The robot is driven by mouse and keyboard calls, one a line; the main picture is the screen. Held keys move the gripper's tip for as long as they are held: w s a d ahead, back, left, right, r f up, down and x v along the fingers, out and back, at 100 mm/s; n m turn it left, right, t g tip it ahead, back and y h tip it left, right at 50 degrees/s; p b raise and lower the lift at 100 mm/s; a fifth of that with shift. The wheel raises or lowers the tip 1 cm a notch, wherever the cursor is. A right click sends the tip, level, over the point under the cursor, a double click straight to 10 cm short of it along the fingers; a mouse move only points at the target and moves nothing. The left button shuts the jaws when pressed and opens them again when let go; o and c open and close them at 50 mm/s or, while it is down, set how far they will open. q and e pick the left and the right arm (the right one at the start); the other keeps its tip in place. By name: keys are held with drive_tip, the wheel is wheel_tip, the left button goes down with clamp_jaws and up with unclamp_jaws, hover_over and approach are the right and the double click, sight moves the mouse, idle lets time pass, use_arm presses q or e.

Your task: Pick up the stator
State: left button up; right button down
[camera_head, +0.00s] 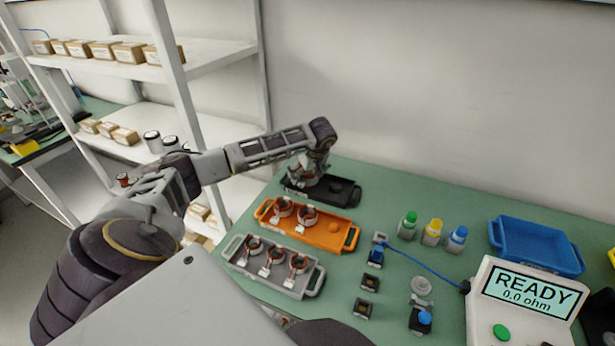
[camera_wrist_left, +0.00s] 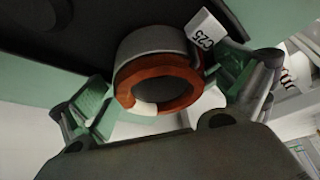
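In the left wrist view, a stator (camera_wrist_left: 158,82) shows as a grey ring with a copper-coloured winding and a white tag marked C25. It lies between the fingers of my left gripper (camera_wrist_left: 165,95). The fingers stand apart, with small gaps seeming to show on both sides, so I see no firm grip. In the head view, my left gripper (camera_head: 309,180) is low over the left part of the black tray (camera_head: 345,190) and hides the stator there. Other stators sit in the orange tray (camera_head: 325,240) and the grey tray (camera_head: 240,262). My right gripper is out of view.
Green, yellow and blue-capped bottles (camera_head: 432,231) stand right of the trays. A blue tray (camera_head: 537,243) is at the back right. A meter (camera_head: 522,300) reads READY, 0.0 ohm, with a blue cable. Small fixtures (camera_head: 370,282) stand mid-table. White shelves (camera_head: 215,60) rise at left.

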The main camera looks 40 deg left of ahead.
use_arm(q)
drive_tip(key=c, duration=1.7)
drive_tip(key=shift+r, duration=0.1)
drive_tip(key=shift+w+r, duration=0.1)
drive_tip(key=shift+r, duration=0.6)
wheel_tip(320, 180, up, 9)
drive_tip(key=shift+f, duration=0.2)
